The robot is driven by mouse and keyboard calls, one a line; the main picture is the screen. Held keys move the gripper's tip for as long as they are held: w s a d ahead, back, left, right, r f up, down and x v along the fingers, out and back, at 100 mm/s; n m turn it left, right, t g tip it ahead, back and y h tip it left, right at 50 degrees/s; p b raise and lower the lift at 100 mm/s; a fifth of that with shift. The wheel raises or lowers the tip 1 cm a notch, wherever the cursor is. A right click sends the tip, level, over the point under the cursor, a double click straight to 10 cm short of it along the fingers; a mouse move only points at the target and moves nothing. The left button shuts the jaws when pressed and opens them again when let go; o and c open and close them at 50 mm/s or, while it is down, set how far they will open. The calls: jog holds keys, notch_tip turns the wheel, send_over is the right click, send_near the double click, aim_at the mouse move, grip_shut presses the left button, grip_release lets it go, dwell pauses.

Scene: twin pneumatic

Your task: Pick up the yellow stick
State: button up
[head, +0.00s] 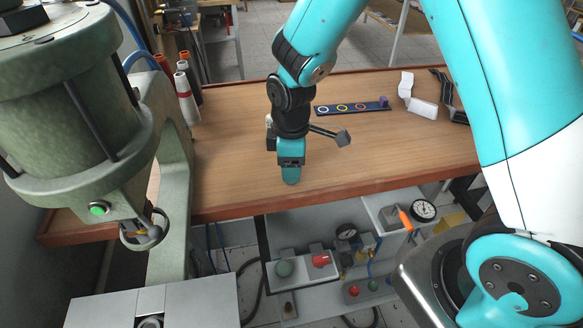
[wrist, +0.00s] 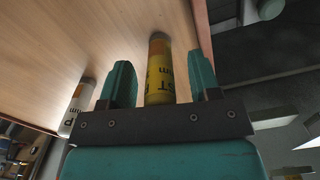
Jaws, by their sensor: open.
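In the wrist view a yellow stick (wrist: 160,85), a cylinder with black lettering and a greyish end, lies between the two teal fingers of my gripper (wrist: 159,63). The fingers are open, one on each side of the stick. A gap shows to the right finger, and I cannot tell whether either touches it. In the head view my gripper (head: 291,172) is low near the front edge of the wooden table (head: 390,155). The yellow stick is not clearly visible there, and my gripper may hide it.
Another cylinder (wrist: 76,106), whitish and orange, stands left of my fingers in the wrist view. A dark strip with coloured rings (head: 335,108) lies farther back, a white part (head: 420,105) to its right. The green press (head: 80,100) fills the left. Red-and-white cylinders (head: 186,97) stand beside it.

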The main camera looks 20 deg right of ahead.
jog(key=shift+f, duration=0.15)
jog(key=shift+c, duration=0.2)
jog(key=c, duration=1)
notch_tip(320, 180, up, 20)
jog(key=shift+r+b, duration=0.1)
jog(key=shift+b, duration=0.45)
